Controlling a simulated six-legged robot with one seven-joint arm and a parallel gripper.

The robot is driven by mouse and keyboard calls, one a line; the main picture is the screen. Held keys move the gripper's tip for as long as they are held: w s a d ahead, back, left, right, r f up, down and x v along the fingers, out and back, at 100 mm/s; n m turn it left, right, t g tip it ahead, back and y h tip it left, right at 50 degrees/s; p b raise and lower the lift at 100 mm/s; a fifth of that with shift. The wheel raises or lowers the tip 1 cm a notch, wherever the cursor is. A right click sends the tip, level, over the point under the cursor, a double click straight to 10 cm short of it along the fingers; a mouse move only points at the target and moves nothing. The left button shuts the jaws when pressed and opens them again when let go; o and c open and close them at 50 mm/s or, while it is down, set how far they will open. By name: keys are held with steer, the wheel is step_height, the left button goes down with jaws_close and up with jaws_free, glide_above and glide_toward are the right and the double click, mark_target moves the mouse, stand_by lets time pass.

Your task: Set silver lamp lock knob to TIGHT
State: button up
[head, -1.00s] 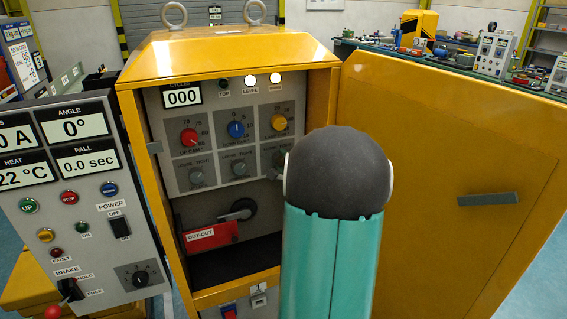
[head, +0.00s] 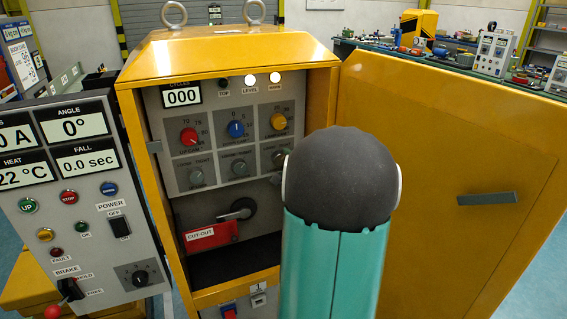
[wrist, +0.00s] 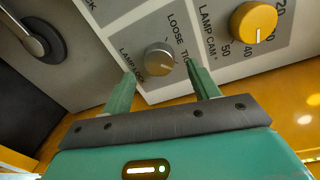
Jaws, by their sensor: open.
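The silver lamp lock knob (wrist: 159,59) is round, on a grey plate marked LAMP LOCK, LOOSE and TIGHT. Its pointer mark is too faint to read with certainty. In the head view the knob (head: 279,158) shows on the right of the lower knob row, just left of my arm. My gripper (wrist: 161,70) is open, with one green finger on each side and just below the knob in the wrist view. The knob lies between and slightly beyond the fingertips, and I see no contact.
The yellow lamp cam knob (wrist: 254,22) sits close by, up and right in the wrist view. The open yellow cabinet door (head: 450,170) stands right of my arm; a red CUT-OUT lever (head: 210,236) is below the knobs.

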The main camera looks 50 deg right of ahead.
steer(key=v, duration=1.1)
steer(key=shift+c, duration=0.4)
stand_by(1.7)
